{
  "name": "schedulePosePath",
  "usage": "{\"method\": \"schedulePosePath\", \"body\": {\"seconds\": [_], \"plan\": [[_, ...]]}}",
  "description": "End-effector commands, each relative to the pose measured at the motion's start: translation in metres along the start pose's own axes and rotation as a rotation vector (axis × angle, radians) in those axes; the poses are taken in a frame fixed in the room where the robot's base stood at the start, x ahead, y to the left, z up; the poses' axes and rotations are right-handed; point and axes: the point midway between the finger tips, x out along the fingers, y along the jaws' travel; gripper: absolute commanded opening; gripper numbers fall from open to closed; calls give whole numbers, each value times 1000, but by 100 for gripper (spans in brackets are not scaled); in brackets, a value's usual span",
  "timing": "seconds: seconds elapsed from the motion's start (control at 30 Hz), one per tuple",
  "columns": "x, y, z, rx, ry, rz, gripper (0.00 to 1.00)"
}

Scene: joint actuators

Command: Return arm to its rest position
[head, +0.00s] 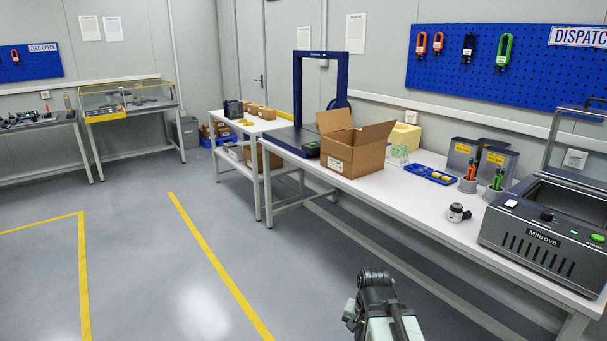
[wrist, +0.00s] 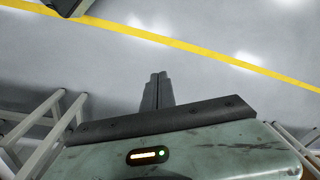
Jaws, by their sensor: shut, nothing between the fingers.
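My gripper (wrist: 157,76) shows in the wrist view with its two dark fingers together, shut and empty, above the grey floor. The worn grey-green housing behind the fingers carries a small lit indicator. In the head view my arm shows at the bottom, right of centre, in front of the long workbench (head: 420,213). The fingers cannot be made out in that view. Nothing touches the fingers in the wrist view.
The workbench holds an open cardboard box (head: 352,150), a small dark-and-white actuator part (head: 458,213), a blue tray (head: 431,174) and a Miltrove machine (head: 545,236). Pale frame legs (wrist: 52,125) flank the gripper in the wrist view. The floor (head: 140,260) at left is clear, with yellow lines.

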Motion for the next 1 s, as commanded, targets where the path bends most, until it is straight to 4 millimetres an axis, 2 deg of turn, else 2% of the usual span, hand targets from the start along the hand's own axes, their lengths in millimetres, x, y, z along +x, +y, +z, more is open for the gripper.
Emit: {"method": "schedulePosePath", "body": {"seconds": [0.1,0.2,0.3,0.47,0.6,0.7,0.8,1.0], "plan": [[-1,16,12,-242,-52,56,0],[-2,20,18,-446,-90,62,0],[-45,17,14,-451,-87,60,0],[-94,13,11,-449,-85,59,0],[-140,10,7,-448,-85,58,0],[-166,8,5,-448,-84,58,0],[-176,7,5,-447,-84,58,0],[-173,7,5,-447,-84,58,0]]}}
